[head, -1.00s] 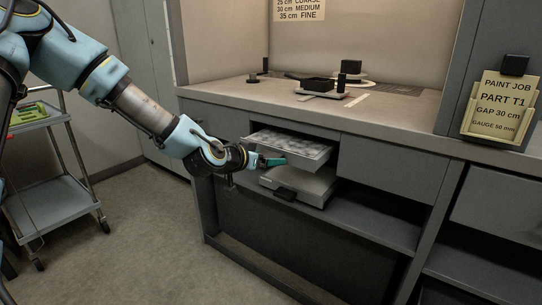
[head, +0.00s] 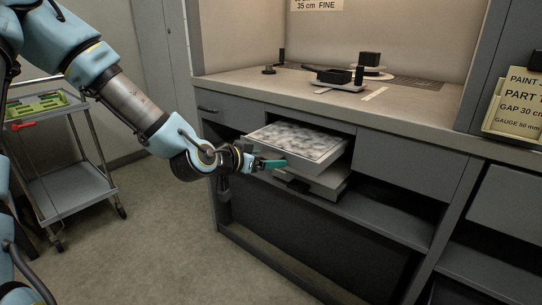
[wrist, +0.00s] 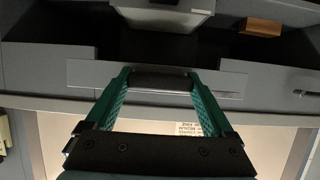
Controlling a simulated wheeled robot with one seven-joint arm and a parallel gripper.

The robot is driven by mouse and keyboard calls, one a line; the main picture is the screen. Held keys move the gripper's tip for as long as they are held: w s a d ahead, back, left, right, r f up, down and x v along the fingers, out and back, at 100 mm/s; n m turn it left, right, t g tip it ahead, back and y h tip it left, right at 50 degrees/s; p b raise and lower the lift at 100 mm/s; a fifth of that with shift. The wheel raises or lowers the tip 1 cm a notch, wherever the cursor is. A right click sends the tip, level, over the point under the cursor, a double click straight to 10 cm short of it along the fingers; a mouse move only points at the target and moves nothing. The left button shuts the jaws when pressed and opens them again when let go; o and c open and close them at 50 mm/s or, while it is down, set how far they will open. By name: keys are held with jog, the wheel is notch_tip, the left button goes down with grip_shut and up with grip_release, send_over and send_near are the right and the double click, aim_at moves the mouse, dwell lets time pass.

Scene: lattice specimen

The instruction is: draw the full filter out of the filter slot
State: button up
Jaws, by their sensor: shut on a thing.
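The filter (head: 300,140) is a flat grey tray with a mottled grey-white top. It sticks well out of the filter slot (head: 312,118), an opening under the bench top; its rear end is hidden from sight. My gripper (head: 272,163) is at its front edge with green fingers. In the wrist view my gripper (wrist: 160,76) has one finger at each end of the dark handle (wrist: 162,84) on the filter's grey front (wrist: 225,88), and is shut on it. The filter looks about level.
A second grey unit (head: 330,183) with a dark handle lies on the shelf just below the filter. A trolley (head: 75,188) with a green tray (head: 35,105) stands at the left. The floor (head: 170,225) between trolley and bench is clear.

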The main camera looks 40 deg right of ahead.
jog(key=s+a+p, duration=0.2)
jog(key=a+p, duration=0.4)
jog(key=a, duration=0.2)
jog(key=shift+a+r, duration=0.25)
dwell(0.6)
jog(key=a+p, duration=0.1)
jog(key=p, duration=0.3)
jog(key=a+p, duration=0.1)
jog(key=p, duration=0.2)
jog(key=shift+s, duration=0.3)
jog(key=shift+s+a+f+p, duration=0.15)
jog(key=shift+f+p, duration=0.05)
jog(key=shift+p, duration=0.1)
